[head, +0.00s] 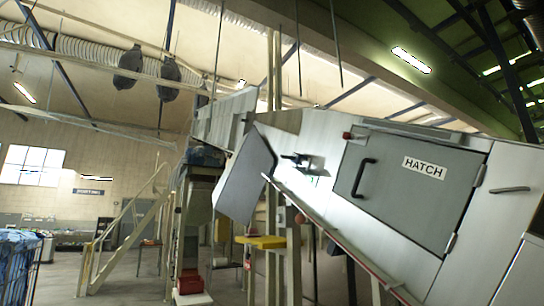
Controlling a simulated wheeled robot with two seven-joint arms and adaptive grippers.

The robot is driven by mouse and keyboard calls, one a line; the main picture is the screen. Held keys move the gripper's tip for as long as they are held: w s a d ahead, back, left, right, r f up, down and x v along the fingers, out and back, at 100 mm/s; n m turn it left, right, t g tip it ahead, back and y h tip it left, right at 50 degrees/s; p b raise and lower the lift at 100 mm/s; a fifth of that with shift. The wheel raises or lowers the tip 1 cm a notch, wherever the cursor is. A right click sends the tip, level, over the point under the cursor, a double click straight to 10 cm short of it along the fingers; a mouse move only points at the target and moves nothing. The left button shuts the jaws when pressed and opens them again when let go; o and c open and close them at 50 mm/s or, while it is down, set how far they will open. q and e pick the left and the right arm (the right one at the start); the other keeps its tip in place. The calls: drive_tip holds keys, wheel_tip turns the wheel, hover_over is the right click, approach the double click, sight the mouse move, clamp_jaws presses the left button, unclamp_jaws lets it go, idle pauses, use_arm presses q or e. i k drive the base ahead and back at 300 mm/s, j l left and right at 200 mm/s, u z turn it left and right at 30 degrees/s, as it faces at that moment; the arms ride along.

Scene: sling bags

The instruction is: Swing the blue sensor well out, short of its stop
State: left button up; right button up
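I cannot make out a thing that is clearly the blue sensor. A dark bluish part (204,157) sits on top of a dark upright column left of the machine; I cannot tell what it is. A small black fitting (297,160) sticks out from the pale machine panel, left of the hatch; its colour does not look blue. Neither of my grippers shows in the head view, and no arm of mine is seen.
The view is tilted. A grey hatch door (408,190) with a black handle fills the right side. A grey panel (245,178) juts out left of it. A yellow ledge (261,242) is below. Blue bags (16,270) stand at lower left, near a stair (118,240).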

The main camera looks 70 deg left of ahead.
sight(298, 159)
drive_tip(key=u, duration=0.5)
drive_tip(key=i+l+u, duration=0.1)
drive_tip(key=u, duration=0.35)
drive_tip(key=l+u, duration=0.1)
drive_tip(key=u, duration=0.4)
drive_tip(key=i+l+u, duration=0.1)
drive_tip(key=u, duration=0.4)
drive_tip(key=l+u, duration=0.1)
drive_tip(key=u, duration=0.4)
